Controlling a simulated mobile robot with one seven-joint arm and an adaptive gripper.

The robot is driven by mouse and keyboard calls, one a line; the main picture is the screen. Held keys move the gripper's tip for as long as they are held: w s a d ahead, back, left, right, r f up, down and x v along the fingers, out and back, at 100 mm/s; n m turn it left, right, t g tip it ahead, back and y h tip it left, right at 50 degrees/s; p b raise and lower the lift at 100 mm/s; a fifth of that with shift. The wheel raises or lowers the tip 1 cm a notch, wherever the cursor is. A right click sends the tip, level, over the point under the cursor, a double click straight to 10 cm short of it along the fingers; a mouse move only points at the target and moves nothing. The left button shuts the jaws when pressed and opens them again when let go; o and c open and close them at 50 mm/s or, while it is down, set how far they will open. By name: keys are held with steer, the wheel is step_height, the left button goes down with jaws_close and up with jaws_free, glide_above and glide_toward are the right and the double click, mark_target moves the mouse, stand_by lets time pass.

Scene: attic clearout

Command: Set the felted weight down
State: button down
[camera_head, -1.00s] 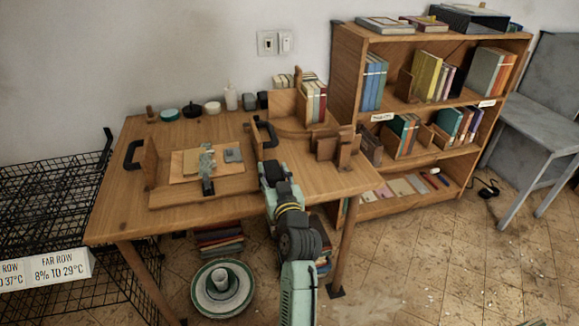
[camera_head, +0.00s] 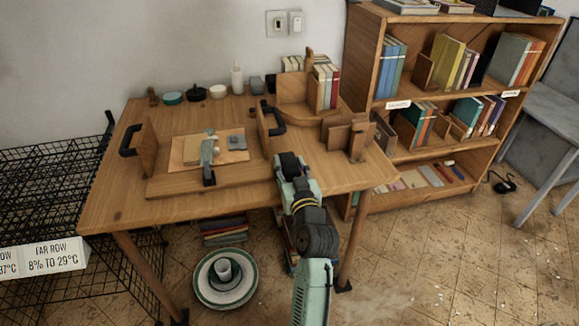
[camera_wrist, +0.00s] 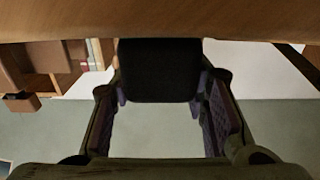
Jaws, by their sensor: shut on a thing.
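In the wrist view my gripper (camera_wrist: 159,92) is shut on a dark, nearly black block, the felted weight (camera_wrist: 160,68), which sits between the two fingers. A wooden surface (camera_wrist: 160,20) runs across the top of that view, close to the weight. In the head view my arm reaches up over the front right part of the wooden table (camera_head: 120,206). The fingers and the weight cannot be made out there. I cannot tell whether the weight touches anything.
Left of my arm is a wooden tray (camera_head: 235,180) with a grey-green item (camera_head: 209,150) and a small grey block (camera_head: 237,142). A bracket-like wooden piece (camera_head: 355,140) stands to the right. Books and small pots line the table's back. A bookcase (camera_head: 365,60) stands at right.

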steer(key=shift+r, duration=0.1)
steer(key=c, duration=1.4)
jaws_free()
steer(key=shift+f, duration=0.2)
steer(key=o, duration=0.5)
steer(key=shift+c, duration=0.2)
steer(key=shift+r, duration=0.15)
